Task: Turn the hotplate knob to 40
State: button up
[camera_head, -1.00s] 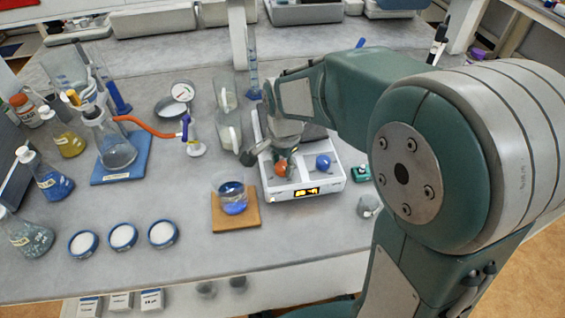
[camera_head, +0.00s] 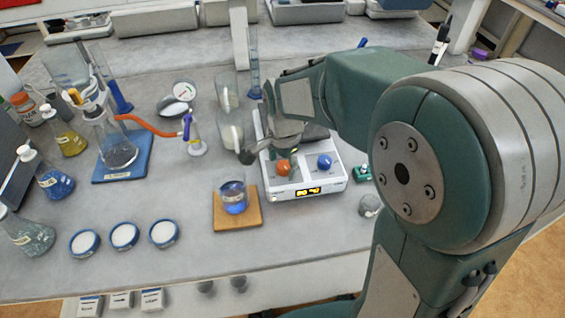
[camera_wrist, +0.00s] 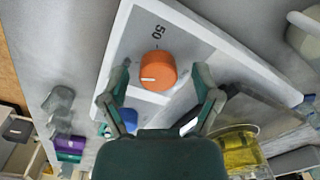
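The white hotplate (camera_head: 335,184) stands on the bench with an orange knob (camera_head: 283,167) and a blue knob (camera_head: 324,162) on its front. Its small lit display (camera_head: 308,192) is too small to read surely. In the wrist view the orange knob (camera_wrist: 157,71) has a white mark pointing left, and "50" is printed beside it. My gripper (camera_wrist: 163,72) is open, with one finger on each side of the orange knob and visible gaps to both. In the head view my gripper (camera_head: 282,148) is just behind and above that knob. The blue knob (camera_wrist: 128,118) is partly hidden by my gripper.
A beaker of blue liquid (camera_head: 233,197) stands on a wooden pad left of the hotplate. A flask with an orange hose (camera_head: 117,148) is farther left. Several white-filled dishes (camera_head: 123,236) lie at the front. A small green item (camera_head: 362,173) is right of the hotplate.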

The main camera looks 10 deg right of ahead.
aim_at(284, 166)
jog(key=shift+r, duration=0.1)
notch_tip(284, 166, up, 12)
jog(key=shift+s, duration=0.15)
dwell(0.3)
jog(key=shift+d, duration=0.1)
jog(key=s+d+n+t, duration=0.2)
jog(key=s+d+n, duration=0.1)
jog(key=s+n, duration=0.3)
jog(key=s+d+n+t, duration=0.3)
jog(key=s+n, duration=0.2)
jog(key=s, duration=0.5)
jog(key=shift+s+d+f+n, duration=0.15)
jog(key=shift+d+f+n, duration=0.2)
jog(key=shift+f+n, duration=0.1)
